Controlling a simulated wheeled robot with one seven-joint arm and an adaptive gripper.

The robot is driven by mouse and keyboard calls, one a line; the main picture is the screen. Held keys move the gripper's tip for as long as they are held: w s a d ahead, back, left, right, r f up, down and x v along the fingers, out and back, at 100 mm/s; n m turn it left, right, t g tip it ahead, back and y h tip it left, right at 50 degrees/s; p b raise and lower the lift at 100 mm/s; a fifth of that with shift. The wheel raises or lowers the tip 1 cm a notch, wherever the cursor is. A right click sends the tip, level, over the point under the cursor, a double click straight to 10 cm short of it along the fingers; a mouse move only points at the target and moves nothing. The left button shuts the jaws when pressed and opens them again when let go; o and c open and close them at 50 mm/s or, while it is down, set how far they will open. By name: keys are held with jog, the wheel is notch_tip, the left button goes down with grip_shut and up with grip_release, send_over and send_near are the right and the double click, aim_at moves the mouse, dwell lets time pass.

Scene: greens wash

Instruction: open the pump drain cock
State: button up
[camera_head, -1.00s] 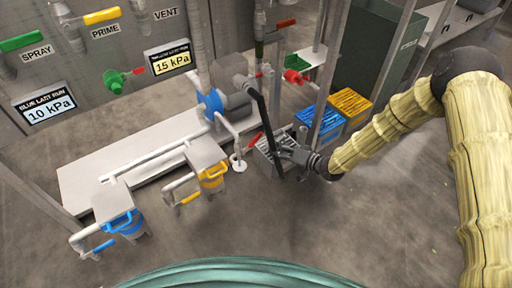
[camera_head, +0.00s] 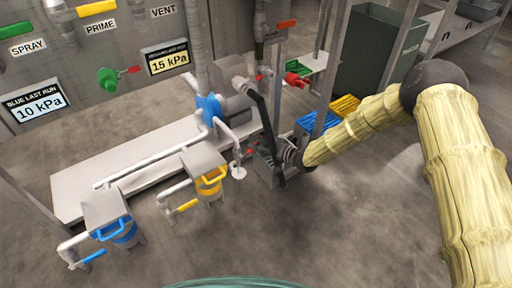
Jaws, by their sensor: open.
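The blue pump (camera_head: 209,108) stands at the back of the pale plinth. A white pipe (camera_head: 229,135) runs from it down to a small white floor drain (camera_head: 238,173). A small red lever (camera_head: 254,139) beside that pipe looks like the drain cock's handle; its exact setting is too small to tell. My gripper (camera_head: 280,154) is low, to the right of the red lever and apart from it. It is open and nothing shows in it.
Blue (camera_head: 318,122) and yellow (camera_head: 345,106) crates stand behind my forearm, near an upright grey post (camera_head: 325,65). Blue (camera_head: 120,232) and yellow (camera_head: 210,184) filter canisters stand at the front left. The floor in front is clear.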

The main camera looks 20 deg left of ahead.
jog(key=shift+w+a, duration=0.1)
jog(key=shift+a, duration=0.2)
jog(key=shift+c, duration=0.5)
grip_shut()
jog(key=shift+d+r, duration=0.1)
